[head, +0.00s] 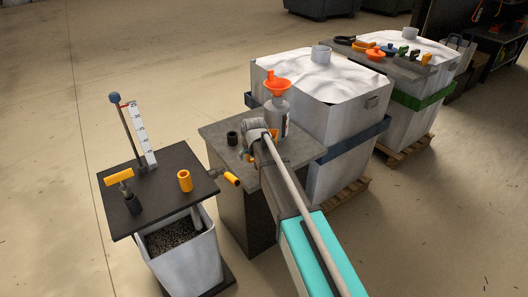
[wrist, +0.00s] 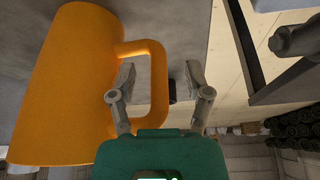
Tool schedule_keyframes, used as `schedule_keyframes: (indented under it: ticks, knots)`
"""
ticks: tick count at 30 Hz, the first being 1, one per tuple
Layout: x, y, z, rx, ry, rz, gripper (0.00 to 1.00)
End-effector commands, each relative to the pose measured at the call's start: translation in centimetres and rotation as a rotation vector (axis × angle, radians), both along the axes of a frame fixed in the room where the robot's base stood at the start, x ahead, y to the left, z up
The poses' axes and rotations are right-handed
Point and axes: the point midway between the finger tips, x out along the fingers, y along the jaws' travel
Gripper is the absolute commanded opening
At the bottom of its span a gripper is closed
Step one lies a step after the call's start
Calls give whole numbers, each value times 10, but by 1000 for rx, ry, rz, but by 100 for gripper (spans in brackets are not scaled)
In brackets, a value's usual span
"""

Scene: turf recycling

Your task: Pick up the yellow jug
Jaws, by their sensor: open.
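The yellow jug (wrist: 75,85) fills the left of the wrist view, with its looped handle (wrist: 159,85) facing right. My gripper (wrist: 159,72) is open and empty. Its left finger overlaps the handle's opening and its right finger is outside, so the outer bar of the handle lies between them. I see no clear contact with either finger. In the head view my arm reaches over the grey table (head: 226,127) and hides most of what is at its end. A small yellow patch (head: 274,133) shows beside my wrist there; I cannot tell for sure that it is the jug.
A black cup (head: 232,138) is on the same table. Large white sacks (head: 325,75) stand behind.

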Motion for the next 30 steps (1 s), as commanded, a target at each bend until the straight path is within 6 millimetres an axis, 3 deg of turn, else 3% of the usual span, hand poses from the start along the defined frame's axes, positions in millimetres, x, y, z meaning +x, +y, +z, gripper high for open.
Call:
schedule_keyframes:
  ticks: [14,25,30]
  knots:
    - [0,0,0,0,0,0,64]
    - [0,0,0,0,0,0,0]
    - [0,0,0,0,0,0,0]
